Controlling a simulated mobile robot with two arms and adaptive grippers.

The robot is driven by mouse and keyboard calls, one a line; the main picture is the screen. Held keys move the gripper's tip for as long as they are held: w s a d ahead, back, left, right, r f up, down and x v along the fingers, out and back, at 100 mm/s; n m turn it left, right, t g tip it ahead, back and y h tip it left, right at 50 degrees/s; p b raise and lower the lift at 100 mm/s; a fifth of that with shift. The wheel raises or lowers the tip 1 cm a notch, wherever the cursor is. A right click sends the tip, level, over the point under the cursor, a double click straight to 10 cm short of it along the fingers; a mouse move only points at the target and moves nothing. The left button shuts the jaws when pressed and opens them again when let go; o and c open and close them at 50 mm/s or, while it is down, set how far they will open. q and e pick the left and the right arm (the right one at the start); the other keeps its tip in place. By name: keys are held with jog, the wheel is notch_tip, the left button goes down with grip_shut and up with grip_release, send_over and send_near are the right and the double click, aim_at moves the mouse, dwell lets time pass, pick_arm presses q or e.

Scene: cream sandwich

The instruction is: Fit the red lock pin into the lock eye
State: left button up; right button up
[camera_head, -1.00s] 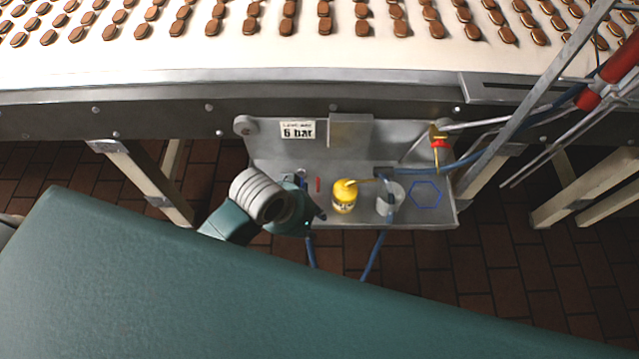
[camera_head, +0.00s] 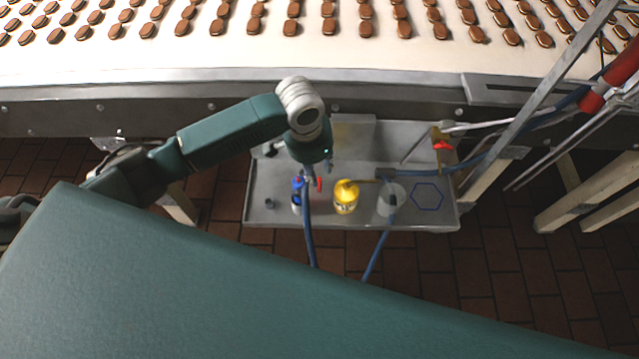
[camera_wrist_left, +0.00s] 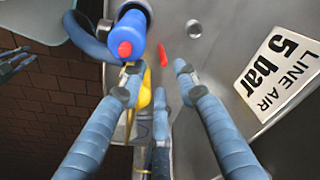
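The red lock pin (camera_head: 319,184) stands out on the grey metal tray, just right of a blue part (camera_head: 296,189). In the left wrist view the pin (camera_wrist_left: 163,55) lies ahead of my fingertips and apart from them. My left gripper (camera_head: 309,172) points down over the tray; in the wrist view its fingers (camera_wrist_left: 153,82) are spread with an empty gap. The blue cylinder with a red end (camera_wrist_left: 124,50) is beside the pin, near one finger. I cannot make out the lock eye for sure. A dark finger-like shape (camera_wrist_left: 15,62) at the wrist view's left edge may be my right gripper.
A yellow bottle (camera_head: 346,197) and a grey cup (camera_head: 392,199) stand right of the pin. A blue hexagon outline (camera_head: 427,195) marks the tray (camera_head: 440,222). A brass fitting (camera_head: 442,146) with red sits at the back right.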

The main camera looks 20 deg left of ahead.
aim_at(319, 178)
pick_arm(q)
jog(key=shift+w+d+f+p, duration=0.1)
jog(key=shift+w+f, duration=0.15)
jog(key=shift+f, duration=0.9)
jog(key=shift+w+a+f+p, duration=0.1)
jog(key=shift+w+f, duration=0.15)
jog(key=shift+f, duration=0.95)
jog(key=shift+w+d+f+p, duration=0.1)
jog(key=shift+w+f, duration=0.15)
jog(key=shift+f, duration=0.9)
grip_shut()
